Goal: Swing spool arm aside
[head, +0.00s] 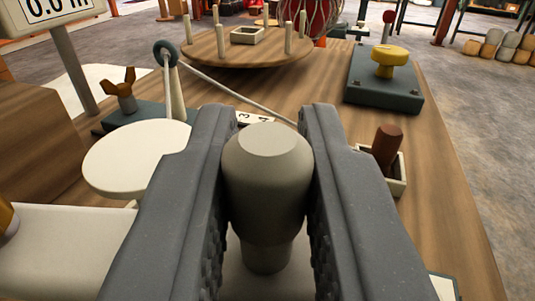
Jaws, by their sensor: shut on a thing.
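My gripper (270,116) is in the lower middle of the head view. Its two dark grey jaws are shut on a grey-beige rounded knob (267,180), one jaw on each side. The knob stands upright with a flat top and a narrower lower part. A pale surface shows below it between the jaws. A cream flat piece (60,250) lies at the lower left and passes behind the left jaw. It may be the spool arm, but its link to the knob is hidden. A cream round disc (135,158) sits just left of the left jaw.
A cord runs from a grey pulley post (172,85) toward the jaws. An orange wing knob (122,88) stands left. A round wooden turntable (247,48) with pegs is behind. A yellow knob (388,60) tops a dark box at right. A brown handle (387,145) stands in a small tray.

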